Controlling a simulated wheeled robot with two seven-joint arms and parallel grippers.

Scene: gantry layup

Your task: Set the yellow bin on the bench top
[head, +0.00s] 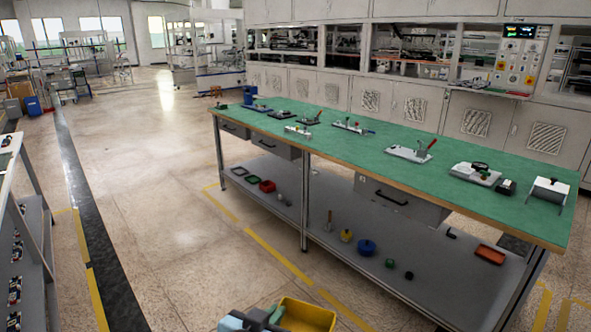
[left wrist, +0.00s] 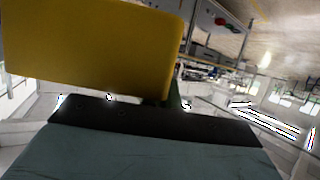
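The yellow bin (head: 308,316) is at the bottom edge of the head view, in front of the bench and below its top. My left gripper (head: 277,314) is at the bin's left side, its fingers shut on the bin's wall. In the left wrist view the bin (left wrist: 95,45) fills the upper left, close against the gripper. The fingertips are mostly hidden there. The green bench top (head: 345,152) stands ahead and to the right, apart from the bin. My right gripper is not in view.
Several fixtures and tools stand on the bench top, including a clamp fixture (head: 411,152), a black block (head: 506,187) and a white roller device (head: 549,190). Bare green surface lies along the front edge. The lower shelf (head: 340,258) holds small parts. A rack (head: 30,235) stands at left.

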